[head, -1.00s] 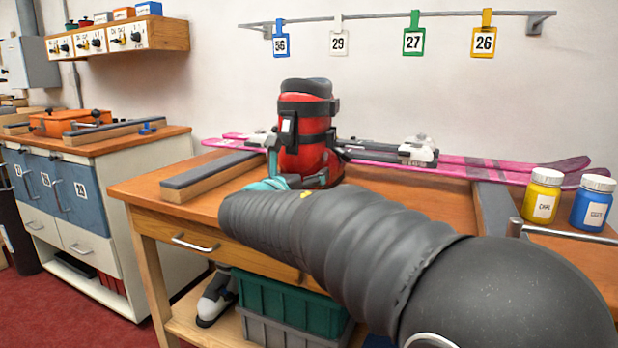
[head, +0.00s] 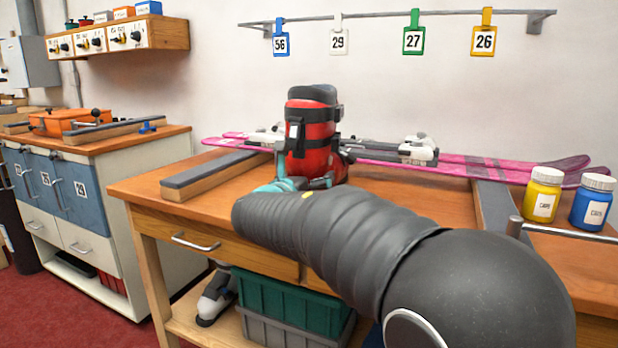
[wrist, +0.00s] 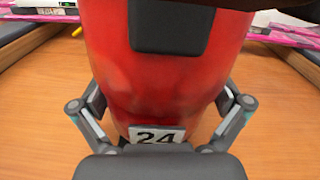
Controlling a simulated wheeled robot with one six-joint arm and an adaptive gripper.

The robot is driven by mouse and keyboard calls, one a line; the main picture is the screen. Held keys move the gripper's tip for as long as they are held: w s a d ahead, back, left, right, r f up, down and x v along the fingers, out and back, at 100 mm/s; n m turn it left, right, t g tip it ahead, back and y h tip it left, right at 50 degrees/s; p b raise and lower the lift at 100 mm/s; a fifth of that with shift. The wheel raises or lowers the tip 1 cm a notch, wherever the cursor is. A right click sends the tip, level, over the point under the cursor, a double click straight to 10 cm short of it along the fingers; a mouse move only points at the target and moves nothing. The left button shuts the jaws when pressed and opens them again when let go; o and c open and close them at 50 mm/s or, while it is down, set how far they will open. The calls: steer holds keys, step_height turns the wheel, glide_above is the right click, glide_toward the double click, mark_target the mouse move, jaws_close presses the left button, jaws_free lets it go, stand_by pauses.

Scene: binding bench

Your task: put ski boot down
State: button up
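The red and black ski boot (head: 312,150) stands upright over the wooden bench (head: 440,204), in front of the pink skis. My gripper (head: 292,184) is at its lower part, partly hidden behind my own arm in the head view. In the wrist view the boot (wrist: 160,75) fills the middle, with a "24" label low on it. My gripper (wrist: 160,112) has a finger on each side of the boot and is shut on it. Whether the sole touches the bench cannot be told, since the sole is hidden.
Pink skis (head: 480,170) lie along the back of the bench. A padded block (head: 208,175) lies left and a dark strip (head: 494,207) right. A yellow jar (head: 543,196) and a blue jar (head: 592,203) stand at the right. Bench surface beside the boot is clear.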

steer(key=shift+r, duration=0.2)
steer(key=v, duration=1.2)
stand_by(0.9)
